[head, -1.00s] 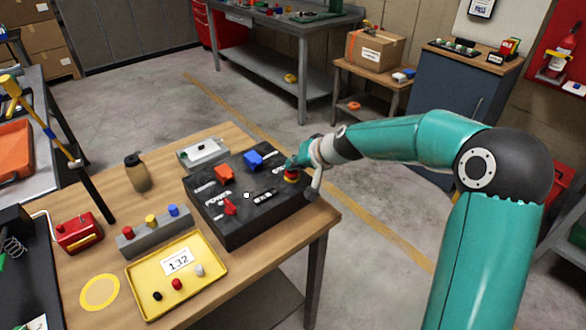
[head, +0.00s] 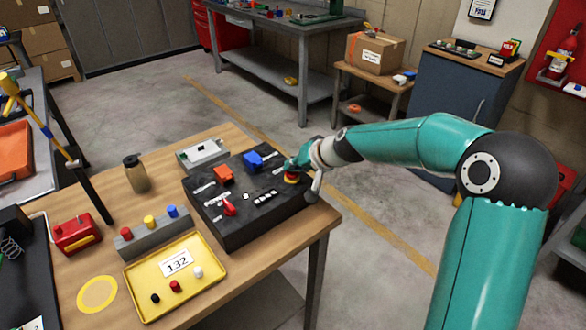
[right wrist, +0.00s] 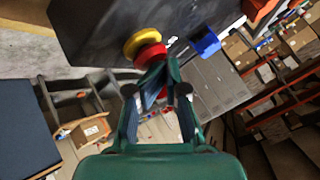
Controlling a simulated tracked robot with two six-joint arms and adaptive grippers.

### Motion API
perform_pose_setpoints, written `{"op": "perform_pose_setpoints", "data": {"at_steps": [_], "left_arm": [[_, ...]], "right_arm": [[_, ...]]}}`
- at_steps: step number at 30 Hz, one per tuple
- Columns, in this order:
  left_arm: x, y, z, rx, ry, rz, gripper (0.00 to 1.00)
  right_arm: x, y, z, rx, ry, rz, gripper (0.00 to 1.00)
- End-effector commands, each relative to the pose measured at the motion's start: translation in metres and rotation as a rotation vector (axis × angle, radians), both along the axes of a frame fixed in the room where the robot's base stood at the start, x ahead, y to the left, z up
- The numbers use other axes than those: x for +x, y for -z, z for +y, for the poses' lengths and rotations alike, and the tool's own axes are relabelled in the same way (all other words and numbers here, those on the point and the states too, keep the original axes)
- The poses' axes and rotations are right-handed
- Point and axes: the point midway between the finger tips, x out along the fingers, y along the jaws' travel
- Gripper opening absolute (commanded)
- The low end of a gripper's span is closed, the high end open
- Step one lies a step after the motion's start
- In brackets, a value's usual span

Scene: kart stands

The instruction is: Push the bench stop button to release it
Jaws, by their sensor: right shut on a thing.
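The bench stop button, red on a yellow collar (head: 291,178), sits at the right corner of the black control box (head: 245,232). My right gripper (head: 300,167) is at the button, coming from the right. In the right wrist view its fingers (right wrist: 160,75) converge at the red cap and are shut on it; their tips hide part of it. My left gripper is not in view.
Free floor lies behind the table.

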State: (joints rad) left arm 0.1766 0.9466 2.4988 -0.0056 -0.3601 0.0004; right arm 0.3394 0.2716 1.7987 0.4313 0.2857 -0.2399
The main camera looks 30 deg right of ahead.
Motion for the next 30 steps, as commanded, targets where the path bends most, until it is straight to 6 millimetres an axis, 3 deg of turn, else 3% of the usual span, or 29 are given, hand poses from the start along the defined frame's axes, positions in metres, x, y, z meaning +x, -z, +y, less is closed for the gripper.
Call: {"op": "perform_pose_setpoints", "data": {"at_steps": [1,5,19,30], "left_arm": [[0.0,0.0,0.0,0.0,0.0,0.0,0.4],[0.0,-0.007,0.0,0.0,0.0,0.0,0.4],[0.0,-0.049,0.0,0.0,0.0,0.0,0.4],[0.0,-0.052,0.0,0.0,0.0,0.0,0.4]], "right_arm": [[-0.005,0.011,0.007,0.013,-0.018,0.03,0.0],[-0.005,0.003,0.008,0.013,-0.018,0.03,0.0],[-0.003,-0.049,0.005,0.009,-0.011,0.019,0.0],[-0.003,-0.054,0.005,0.008,-0.01,0.017,0.0]]}}
